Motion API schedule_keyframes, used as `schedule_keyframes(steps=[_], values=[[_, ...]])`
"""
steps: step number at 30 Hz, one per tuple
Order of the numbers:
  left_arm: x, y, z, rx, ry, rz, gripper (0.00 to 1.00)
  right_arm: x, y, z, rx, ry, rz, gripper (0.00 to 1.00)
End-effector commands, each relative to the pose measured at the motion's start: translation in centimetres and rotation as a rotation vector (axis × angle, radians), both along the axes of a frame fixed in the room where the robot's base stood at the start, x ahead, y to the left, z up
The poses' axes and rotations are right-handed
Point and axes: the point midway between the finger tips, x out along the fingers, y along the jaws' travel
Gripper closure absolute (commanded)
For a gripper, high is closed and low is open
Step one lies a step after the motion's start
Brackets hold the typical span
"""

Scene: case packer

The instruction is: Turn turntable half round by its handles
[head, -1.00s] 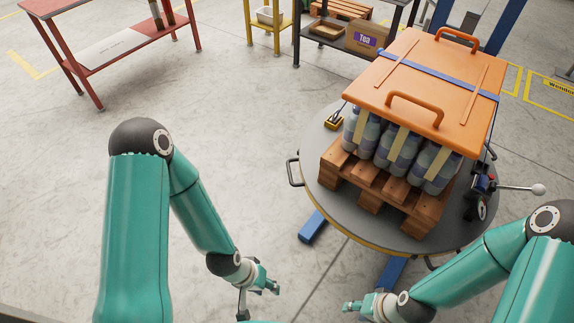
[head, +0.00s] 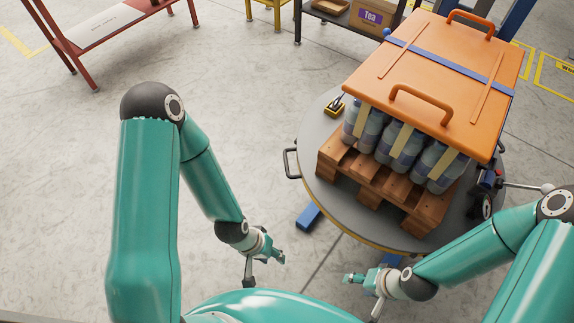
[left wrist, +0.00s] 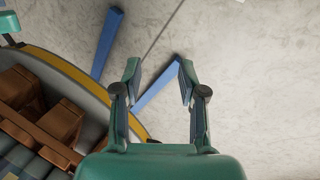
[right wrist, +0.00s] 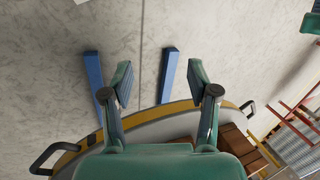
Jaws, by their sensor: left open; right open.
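The round grey turntable (head: 319,176) with a yellow-striped rim stands right of centre in the head view. A dark handle (head: 290,163) sticks out from its left rim. In the right wrist view, one handle (right wrist: 52,158) shows at the lower left and another (right wrist: 247,107) at the right. On the turntable is a wooden pallet (head: 368,184) with bottles (head: 397,144) under an orange lid (head: 440,68). My left gripper (head: 279,256) is open and empty, short of the turntable. My right gripper (head: 350,278) is open and empty near the turntable's front rim.
Blue floor legs (head: 308,216) reach out from under the turntable. A lever with a pale knob (head: 546,188) sticks out at its right. A red table (head: 90,50) stands at the far left. The floor between is clear.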

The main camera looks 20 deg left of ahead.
Motion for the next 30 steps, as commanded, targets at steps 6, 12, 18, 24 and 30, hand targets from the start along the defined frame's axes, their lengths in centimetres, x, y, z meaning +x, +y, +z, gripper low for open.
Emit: schedule_keyframes(steps=[6,12,18,24,30], values=[[3.4,0.5,-3.2,0.029,-0.098,0.069,0.59,0.0,0.0,-5.2,0.0,0.0,0.0,0.23],[9.1,1.2,-6.3,0.057,-0.288,0.215,0.59,0.0,0.0,-13.2,0.0,0.0,0.0,0.23],[14.4,1.9,-7.5,0.048,-0.503,0.388,0.59,0.0,0.0,-21.4,0.0,0.0,0.0,0.23],[17.8,2.5,-7.6,-0.005,-0.709,0.566,0.59,0.0,0.0,-29.5,0.0,0.0,0.0,0.23],[19.3,3.3,-7.2,-0.096,-0.896,0.741,0.59,0.0,0.0,-37.4,0.0,0.0,0.0,0.23]])
